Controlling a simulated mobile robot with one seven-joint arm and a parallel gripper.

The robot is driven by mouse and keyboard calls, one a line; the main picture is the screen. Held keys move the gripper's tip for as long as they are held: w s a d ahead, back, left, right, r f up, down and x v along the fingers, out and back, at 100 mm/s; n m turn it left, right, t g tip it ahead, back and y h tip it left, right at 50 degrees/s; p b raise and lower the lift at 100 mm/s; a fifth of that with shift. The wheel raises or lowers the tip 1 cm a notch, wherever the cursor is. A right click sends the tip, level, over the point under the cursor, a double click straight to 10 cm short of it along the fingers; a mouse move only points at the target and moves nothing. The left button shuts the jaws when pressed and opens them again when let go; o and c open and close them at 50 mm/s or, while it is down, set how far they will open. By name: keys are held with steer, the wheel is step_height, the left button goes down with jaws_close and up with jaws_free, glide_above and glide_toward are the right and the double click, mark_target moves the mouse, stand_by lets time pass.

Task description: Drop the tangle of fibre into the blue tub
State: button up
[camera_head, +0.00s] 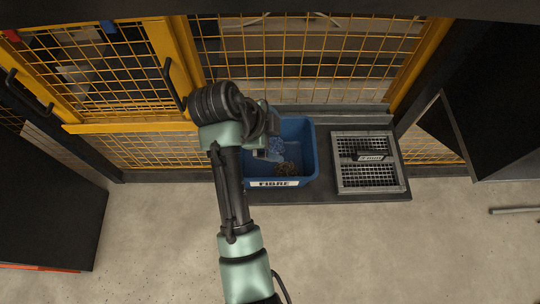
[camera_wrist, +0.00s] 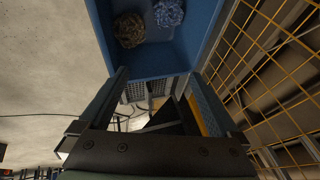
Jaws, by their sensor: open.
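The blue tub (camera_head: 308,150) stands against the yellow mesh fence and has a white label reading FIBRE on its front. A brown tangle of fibre (camera_head: 287,168) lies inside it, and a blue tangle (camera_head: 275,147) lies behind, partly hidden by my arm. In the wrist view the tub (camera_wrist: 160,62) holds both the brown tangle (camera_wrist: 129,30) and the blue tangle (camera_wrist: 168,13), side by side on its floor. My gripper (camera_wrist: 158,75) is open, with nothing between its fingers. It is above the tub, apart from both tangles.
A dark tray with a metal grate (camera_head: 369,180) and a small labelled block stands right of the tub. The yellow mesh fence (camera_head: 300,50) rises close behind. Dark cabinets (camera_head: 45,200) stand at the left and right. The concrete floor in front is clear.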

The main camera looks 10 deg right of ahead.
steer(key=v, duration=0.6)
steer(key=shift+s, duration=0.1)
stand_by(0.3)
